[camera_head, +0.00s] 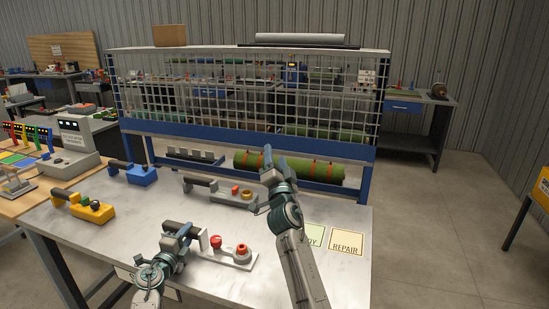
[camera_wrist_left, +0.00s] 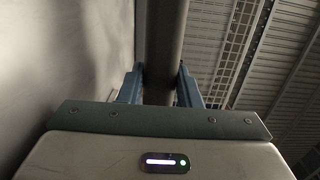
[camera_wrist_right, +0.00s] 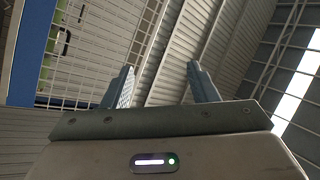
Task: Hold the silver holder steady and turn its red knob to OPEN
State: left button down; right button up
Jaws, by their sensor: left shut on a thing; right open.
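The silver holder (camera_head: 232,257) lies on the front of the grey table, with a red knob (camera_head: 242,250) on a round base at its right end and another red part (camera_head: 215,241) near its middle. My left gripper (camera_head: 187,232) is shut on its dark handle (camera_head: 176,227). In the left wrist view the fingers (camera_wrist_left: 160,85) close on both sides of the dark handle bar (camera_wrist_left: 164,40). My right gripper (camera_head: 267,158) is raised behind and right of the holder, apart from it. In the right wrist view its fingers (camera_wrist_right: 160,80) are apart and empty. The knob's marking is too small to read.
A second grey holder (camera_head: 232,197) lies behind. A yellow holder (camera_head: 93,211) and a blue one (camera_head: 142,175) lie left. A REPAIR card (camera_head: 346,240) lies at right. A wire mesh rack (camera_head: 240,95) with a green roll (camera_head: 305,168) beneath stands at the back.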

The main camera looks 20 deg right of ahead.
jog(key=shift+a+r, duration=0.15)
jog(key=shift+r, duration=0.15)
jog(key=n+g+y, duration=1.1)
jog(key=n, duration=0.8)
send_near(216, 239)
jog(key=x, duration=1)
jog(key=shift+w+f, duration=0.1)
jog(key=shift+w, duration=0.2)
